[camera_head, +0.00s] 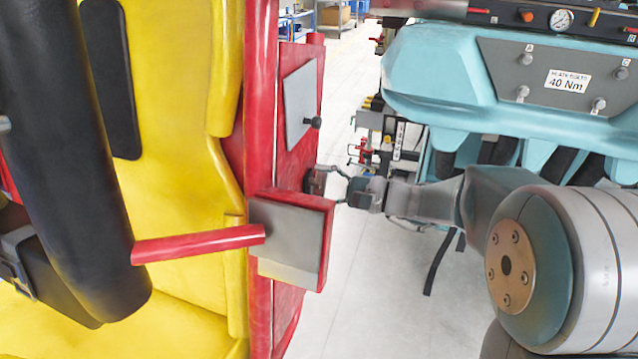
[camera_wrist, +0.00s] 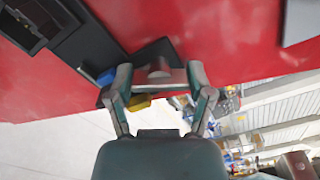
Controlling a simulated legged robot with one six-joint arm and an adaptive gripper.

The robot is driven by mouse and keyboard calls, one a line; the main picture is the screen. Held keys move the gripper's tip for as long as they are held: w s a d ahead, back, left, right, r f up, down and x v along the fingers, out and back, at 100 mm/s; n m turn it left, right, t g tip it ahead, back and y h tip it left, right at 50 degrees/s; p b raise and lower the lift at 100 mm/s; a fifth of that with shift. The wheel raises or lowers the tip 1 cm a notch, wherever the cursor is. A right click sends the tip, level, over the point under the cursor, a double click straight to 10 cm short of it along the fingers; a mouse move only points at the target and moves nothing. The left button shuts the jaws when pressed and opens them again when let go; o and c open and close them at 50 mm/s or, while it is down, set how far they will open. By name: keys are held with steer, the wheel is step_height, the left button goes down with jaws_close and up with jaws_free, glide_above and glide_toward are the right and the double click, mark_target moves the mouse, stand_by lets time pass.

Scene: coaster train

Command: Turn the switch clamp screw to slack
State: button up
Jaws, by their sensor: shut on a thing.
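In the wrist view a grey screw head (camera_wrist: 158,70) stands at a dark block (camera_wrist: 155,48) on the red panel (camera_wrist: 215,40). My gripper (camera_wrist: 160,82) has its two fingers on either side of the screw head and is shut on it. In the head view my gripper (camera_head: 326,182) reaches in from the right to the outer side of the red car frame (camera_head: 262,90). The screw itself is mostly hidden there by the fingers. Its turn angle cannot be read.
A blue piece (camera_wrist: 106,77) and a yellow piece (camera_wrist: 138,103) sit close by my fingers. A red and grey box (camera_head: 292,228) with a red bar (camera_head: 200,244) sticks out just below my gripper. Pale floor (camera_head: 375,280) is open between.

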steer(key=shift+s+f, duration=0.1)
steer(key=shift+f, duration=0.05)
steer(key=o, duration=1.1)
steer(key=shift+d, duration=0.15)
steer(key=v, duration=1.1)
steer(key=shift+s+d, duration=0.1)
steer(key=shift+d, duration=0.3)
